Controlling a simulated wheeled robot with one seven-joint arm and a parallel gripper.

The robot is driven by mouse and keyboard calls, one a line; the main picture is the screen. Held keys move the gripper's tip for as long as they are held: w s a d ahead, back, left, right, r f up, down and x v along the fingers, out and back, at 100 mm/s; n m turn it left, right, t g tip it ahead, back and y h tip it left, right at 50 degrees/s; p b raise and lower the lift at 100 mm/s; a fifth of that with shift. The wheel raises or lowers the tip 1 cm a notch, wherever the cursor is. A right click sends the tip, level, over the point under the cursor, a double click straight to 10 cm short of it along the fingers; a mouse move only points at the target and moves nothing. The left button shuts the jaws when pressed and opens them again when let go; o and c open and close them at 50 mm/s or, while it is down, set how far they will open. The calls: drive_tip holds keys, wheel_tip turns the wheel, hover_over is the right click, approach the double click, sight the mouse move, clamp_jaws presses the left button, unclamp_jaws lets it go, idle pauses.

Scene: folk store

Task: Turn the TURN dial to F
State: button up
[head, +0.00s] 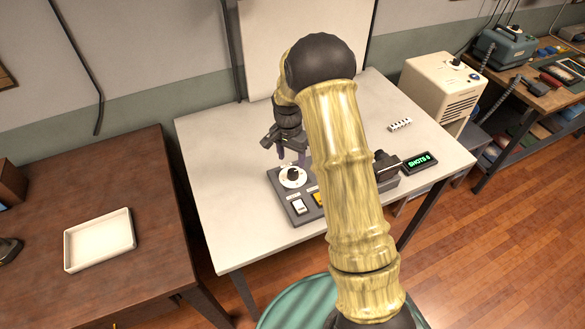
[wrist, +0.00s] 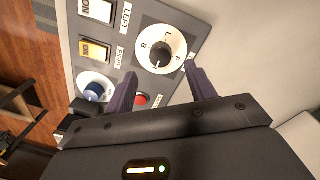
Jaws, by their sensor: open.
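The dial (wrist: 161,58) is a black knob on a round white plate with letters; L, F and B can be made out. It also shows on the left of the dark control panel in the head view (head: 292,175). Its TURN label is not readable, and I cannot tell surely which letter the knob points at. My gripper (wrist: 161,88) is open and empty, with two purple fingers apart. In the head view my gripper (head: 289,155) hangs just behind and above the dial. The fingers do not hold the knob.
The control panel (wrist: 125,48) also carries a white switch (wrist: 97,10), a yellow switch (wrist: 95,50), a blue knob (wrist: 95,91) and a red button (wrist: 141,99). A small display (head: 419,162) reads SHOTS 6. The white table (head: 215,150) is clear left of the panel.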

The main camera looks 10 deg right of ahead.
sight(292, 172)
wheel_tip(292, 172, down, 6)
drive_tip(key=shift+d+f+p, duration=0.15)
drive_tip(key=shift+f+p, duration=0.1)
drive_tip(key=shift+p, duration=0.3)
drive_tip(key=shift+c, duration=0.4)
drive_tip(key=c, duration=0.9)
